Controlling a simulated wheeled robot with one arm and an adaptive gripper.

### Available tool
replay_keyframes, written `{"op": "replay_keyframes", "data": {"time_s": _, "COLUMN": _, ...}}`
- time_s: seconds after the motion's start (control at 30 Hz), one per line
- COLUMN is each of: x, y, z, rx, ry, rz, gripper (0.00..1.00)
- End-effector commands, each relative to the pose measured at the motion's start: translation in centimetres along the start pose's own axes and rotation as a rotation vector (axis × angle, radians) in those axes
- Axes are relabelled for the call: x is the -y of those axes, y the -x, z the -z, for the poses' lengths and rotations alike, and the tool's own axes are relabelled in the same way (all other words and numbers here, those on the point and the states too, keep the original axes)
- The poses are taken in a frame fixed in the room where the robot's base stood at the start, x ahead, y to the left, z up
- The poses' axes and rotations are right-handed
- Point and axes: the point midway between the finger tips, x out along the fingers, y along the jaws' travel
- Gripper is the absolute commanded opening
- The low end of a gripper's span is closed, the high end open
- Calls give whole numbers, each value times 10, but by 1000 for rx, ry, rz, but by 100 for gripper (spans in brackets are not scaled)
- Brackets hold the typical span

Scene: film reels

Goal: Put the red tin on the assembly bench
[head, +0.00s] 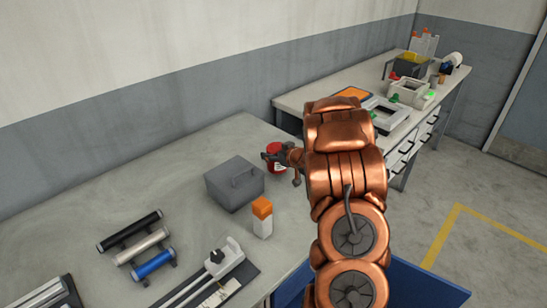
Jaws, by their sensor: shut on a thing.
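The red tin (274,150) is at the right end of the near grey table, partly hidden by my gripper. My gripper (280,161) is shut on the tin, with its fingers around the tin's side. Whether the tin touches the table top or hangs just above it, I cannot tell. A long bench with drawers (297,99) stands beyond, at the back right, and may be the assembly bench. My copper arm covers part of it.
A grey lidded box (234,184) and an orange-topped white bottle (262,220) stand close to the tin. Several rollers (146,243) lie at the left. The far bench carries an orange-and-grey tray (352,92), a grey frame (386,112) and several bins.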

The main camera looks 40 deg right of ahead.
Motion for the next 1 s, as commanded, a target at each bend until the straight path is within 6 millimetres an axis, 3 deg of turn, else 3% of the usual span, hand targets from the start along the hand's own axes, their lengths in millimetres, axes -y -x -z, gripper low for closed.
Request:
{"op": "replay_keyframes", "data": {"time_s": 0.2, "x": 0, "y": -7, "z": -19, "rx": 4, "ry": -2, "rz": 0, "gripper": 34}}
{"op": "replay_keyframes", "data": {"time_s": 0.6, "x": 0, "y": -9, "z": -23, "rx": 0, "ry": -1, "rz": -1, "gripper": 34}}
{"op": "replay_keyframes", "data": {"time_s": 0.63, "x": 0, "y": -9, "z": -23, "rx": 0, "ry": 0, "rz": -1, "gripper": 81}}
{"op": "replay_keyframes", "data": {"time_s": 0.8, "x": 0, "y": -9, "z": -22, "rx": 1, "ry": 0, "rz": -1, "gripper": 98}}
{"op": "replay_keyframes", "data": {"time_s": 1.0, "x": 0, "y": -9, "z": -22, "rx": 1, "ry": 0, "rz": -1, "gripper": 100}}
